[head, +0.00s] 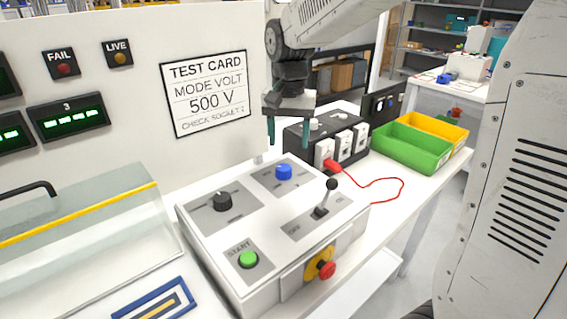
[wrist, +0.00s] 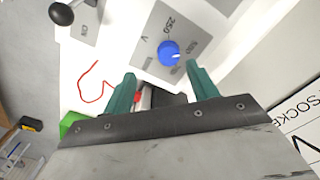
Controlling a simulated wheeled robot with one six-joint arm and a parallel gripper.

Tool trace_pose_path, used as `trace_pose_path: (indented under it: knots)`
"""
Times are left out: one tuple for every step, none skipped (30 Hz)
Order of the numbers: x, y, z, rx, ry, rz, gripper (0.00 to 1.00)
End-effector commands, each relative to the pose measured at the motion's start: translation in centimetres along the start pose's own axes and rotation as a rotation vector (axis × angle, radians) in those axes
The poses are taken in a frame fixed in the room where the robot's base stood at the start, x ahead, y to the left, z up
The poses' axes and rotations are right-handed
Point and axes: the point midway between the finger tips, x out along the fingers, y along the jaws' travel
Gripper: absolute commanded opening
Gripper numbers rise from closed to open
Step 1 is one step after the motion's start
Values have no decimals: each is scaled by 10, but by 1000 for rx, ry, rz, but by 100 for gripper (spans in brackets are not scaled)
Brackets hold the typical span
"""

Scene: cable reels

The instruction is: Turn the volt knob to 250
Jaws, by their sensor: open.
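The blue volt knob (head: 283,172) sits on a grey plate on the white control box (head: 197,232). In the wrist view the blue knob (wrist: 169,52) has a small white mark on its lower right side. The label "250" shows on the plate beside it, along with a "V"; other labels are too blurred to read. My gripper (head: 289,140) points down above the box, just behind the knob. Its green fingers (wrist: 158,85) are apart with nothing between them, and the knob lies beyond the fingertips, untouched.
A black knob (head: 222,201), a lever (head: 326,198), a green start button (head: 248,259) and a red emergency button (head: 327,270) are on the box. A socket block (head: 325,140) with a red cable stands behind. Green (head: 412,146) and yellow bins are at right. The test card (head: 205,92) reads 500 V.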

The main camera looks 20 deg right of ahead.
Motion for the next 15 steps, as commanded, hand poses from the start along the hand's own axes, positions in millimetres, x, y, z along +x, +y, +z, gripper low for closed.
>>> trace_pose_path:
  knots:
    - [5, -6, -7, 13, -4, 3, 58]
    - [7, -8, -10, 21, -5, 3, 58]
    - [9, -11, -13, 29, -5, 3, 58]
    - [11, -13, -15, 33, -6, 4, 58]
    - [13, -14, -16, 36, -7, 4, 58]
    - [16, -14, -17, 39, -7, 4, 58]
    - [19, -14, -17, 40, -8, 5, 58]
    - [22, -14, -17, 41, -8, 5, 58]
    - [28, -14, -17, 41, -8, 5, 58]
    - [32, -14, -17, 41, -9, 6, 58]
    - [38, -14, -16, 40, -10, 7, 58]
    - [44, -14, -17, 40, -9, 6, 58]
    - [49, -14, -17, 40, -9, 6, 58]
    - [54, -14, -16, 40, -9, 6, 58]
    - [61, -14, -16, 40, -9, 6, 58]
